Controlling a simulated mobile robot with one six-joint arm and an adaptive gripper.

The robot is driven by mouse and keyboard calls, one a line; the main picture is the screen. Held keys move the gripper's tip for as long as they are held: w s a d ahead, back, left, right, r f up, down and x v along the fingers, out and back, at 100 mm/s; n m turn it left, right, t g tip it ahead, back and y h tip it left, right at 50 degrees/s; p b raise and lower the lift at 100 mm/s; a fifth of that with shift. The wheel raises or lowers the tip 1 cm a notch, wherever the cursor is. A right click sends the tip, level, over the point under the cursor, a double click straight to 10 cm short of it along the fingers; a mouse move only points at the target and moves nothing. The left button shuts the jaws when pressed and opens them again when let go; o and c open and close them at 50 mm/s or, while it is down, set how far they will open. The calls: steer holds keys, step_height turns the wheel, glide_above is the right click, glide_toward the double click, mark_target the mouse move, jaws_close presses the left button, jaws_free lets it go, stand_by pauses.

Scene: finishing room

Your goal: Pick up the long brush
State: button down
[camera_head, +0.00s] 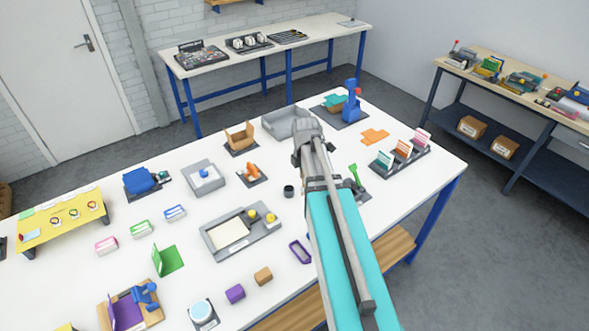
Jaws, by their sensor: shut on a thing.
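My arm reaches from the lower right over the white table, and its grey wrist end is above the middle of the table. My gripper's fingers are hidden behind the arm, and I cannot see what is between them. No long brush can be made out for certain. A slim green tool (355,174) stands tilted just right of the arm, close to a dark grey base (361,194) partly covered by the arm. I cannot tell whether it is a brush.
The white table (230,285) holds many small items. A grey tray (217,254) and a dark cup (289,190) are left of the arm. A grey bin (277,131) lies behind the wrist, and a card rack (384,172) stands to the right. An orange flat piece (374,136) lies beyond.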

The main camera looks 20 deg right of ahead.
steer(key=shift+s+r, duration=0.25)
steer(key=shift+s, duration=0.25)
steer(key=shift+s+r, duration=0.2)
steer(key=shift+s, duration=0.3)
steer(key=shift+w, duration=0.1)
stand_by(1.5)
stand_by(0.6)
step_height(320, 180, down, 10)
steer(key=b, duration=0.9)
steer(key=shift+r, duration=0.25)
